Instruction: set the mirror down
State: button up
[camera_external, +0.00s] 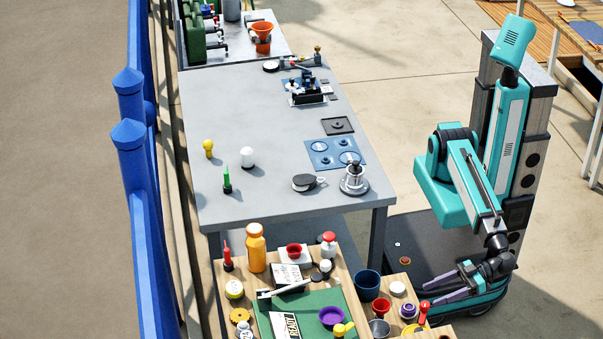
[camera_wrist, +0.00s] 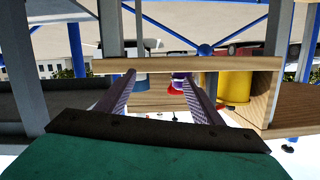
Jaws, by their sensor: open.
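I cannot single out a mirror for certain. A dark, rounded, flat piece with a pale edge and small loop (camera_external: 305,183) lies near the front edge of the grey table (camera_external: 230,120), and it may be the mirror. My gripper (camera_external: 434,292) is low at the right, beside the wooden stand and well away from that piece. Its two purple fingers are apart with nothing between them. In the wrist view my gripper (camera_wrist: 158,78) is also open and empty, facing a wooden board edge (camera_wrist: 190,65).
A silver pot-like item (camera_external: 354,178) and a blue panel (camera_external: 335,153) share the grey table. The wooden stand in front holds an orange bottle (camera_external: 256,250), a green mat (camera_external: 300,312), a dark blue cup (camera_external: 368,285) and a red cup (camera_external: 381,307). The table's left half is mostly bare.

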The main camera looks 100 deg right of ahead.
jog(key=shift+s+d+r+y+p, duration=0.2)
jog(key=shift+r+y+p, duration=0.1)
jog(key=shift+p, duration=0.9)
jog(key=s+d+r+n+g+p, duration=0.2)
jog(key=d+r+p, duration=0.4)
jog(key=p, duration=1.7)
jog(key=shift+d+n+p, duration=0.4)
jog(key=shift+d+n, duration=0.05)
jog(key=shift+n, duration=0.05)
jog(key=b, duration=0.5)
send_near(397, 289)
jog(key=shift+w+d+f, duration=0.2)
jog(key=shift+w+f, duration=0.05)
jog(key=shift+w, duration=0.3)
jog(key=shift+w+d+f, duration=0.15)
jog(key=shift+w+f, duration=0.1)
jog(key=shift+w, duration=0.35)
jog(key=shift+w, duration=0.1)
